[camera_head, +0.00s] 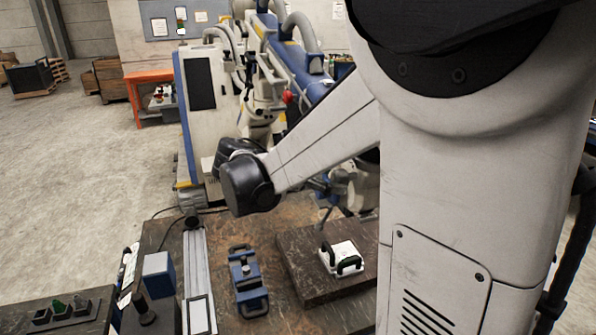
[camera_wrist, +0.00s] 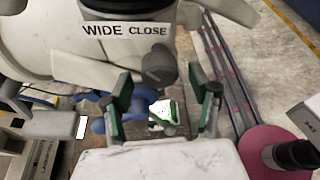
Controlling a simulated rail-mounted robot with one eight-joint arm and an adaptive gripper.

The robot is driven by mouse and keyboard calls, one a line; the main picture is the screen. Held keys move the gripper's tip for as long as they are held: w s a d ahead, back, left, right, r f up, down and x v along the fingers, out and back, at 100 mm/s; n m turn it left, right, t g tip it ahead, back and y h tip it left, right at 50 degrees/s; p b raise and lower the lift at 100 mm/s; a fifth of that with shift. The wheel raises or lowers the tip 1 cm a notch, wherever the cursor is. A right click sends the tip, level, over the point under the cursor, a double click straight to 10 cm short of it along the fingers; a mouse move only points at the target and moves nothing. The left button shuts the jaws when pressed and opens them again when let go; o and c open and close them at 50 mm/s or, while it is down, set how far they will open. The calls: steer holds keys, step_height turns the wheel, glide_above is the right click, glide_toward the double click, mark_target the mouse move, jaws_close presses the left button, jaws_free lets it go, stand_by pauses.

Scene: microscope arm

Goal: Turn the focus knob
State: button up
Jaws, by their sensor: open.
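In the wrist view a dark grey, rounded knob (camera_wrist: 158,66) sticks out below a pale housing labelled "WIDE CLOSE" (camera_wrist: 125,29); it looks like the focus knob. My gripper (camera_wrist: 161,96) is open, with one green-padded finger at each side of the picture's middle. The knob shows above and between the fingertips, and nothing is held. I cannot tell the exact gap between fingers and knob. In the head view my large pale arm covers the right half, and neither the knob nor the gripper can be made out clearly.
A pink disc (camera_wrist: 262,160) is at the wrist view's lower right. Open floor (camera_head: 90,180) lies left.

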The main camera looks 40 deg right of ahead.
steer(key=shift+x, duration=1.2)
steer(key=shift+c, duration=0.5)
steer(key=c, duration=1)
steer(key=shift+a+f+m+t+h+b, duration=0.15)
steer(key=shift+m+t+h+b, duration=0.15)
steer(key=shift+m+t+b, duration=0.65)
steer(key=shift+m+t+h+b, duration=0.35)
steer(key=shift+m+h+b, duration=0.15)
steer(key=shift+m+b, duration=0.85)
